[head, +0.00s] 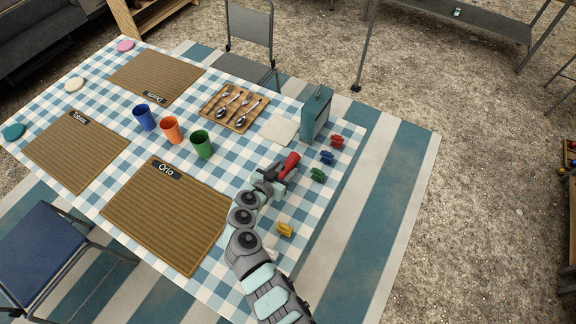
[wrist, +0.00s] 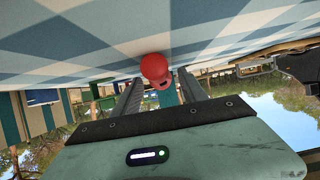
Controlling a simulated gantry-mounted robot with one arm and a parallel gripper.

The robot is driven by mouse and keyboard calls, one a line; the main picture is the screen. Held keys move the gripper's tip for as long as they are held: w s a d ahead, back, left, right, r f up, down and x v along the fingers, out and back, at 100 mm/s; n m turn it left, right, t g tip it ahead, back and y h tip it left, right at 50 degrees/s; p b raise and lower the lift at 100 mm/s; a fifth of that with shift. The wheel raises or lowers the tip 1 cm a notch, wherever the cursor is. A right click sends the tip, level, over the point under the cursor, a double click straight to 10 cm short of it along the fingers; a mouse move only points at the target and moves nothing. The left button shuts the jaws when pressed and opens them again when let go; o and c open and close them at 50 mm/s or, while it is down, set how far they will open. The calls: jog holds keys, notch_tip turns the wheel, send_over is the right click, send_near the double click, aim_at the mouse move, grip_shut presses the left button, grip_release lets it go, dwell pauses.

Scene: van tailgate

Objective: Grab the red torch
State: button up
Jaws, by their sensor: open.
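The red torch (head: 290,164) lies on the blue-and-white checked cloth near the table's right side, just beyond my gripper in the head view. My gripper (head: 276,173) is low over the cloth, with its fingers pointing at the torch. In the wrist view the torch's round red end (wrist: 155,68) shows between the two open fingers (wrist: 160,88). The fingers lie on either side of it, and I cannot tell whether they touch it. The rest of the torch is mostly hidden behind that end.
A teal box (head: 316,114) stands beyond the torch, beside a pale napkin (head: 280,130). Small red (head: 337,141), blue (head: 327,157), green (head: 317,175) and yellow (head: 285,229) items lie along the right edge. A green cup (head: 201,144) and cutlery tray (head: 218,119) stand to the left.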

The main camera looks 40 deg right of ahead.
jog(key=shift+f, duration=0.1)
jog(key=shift+c, duration=0.2)
grip_shut()
dwell(0.5)
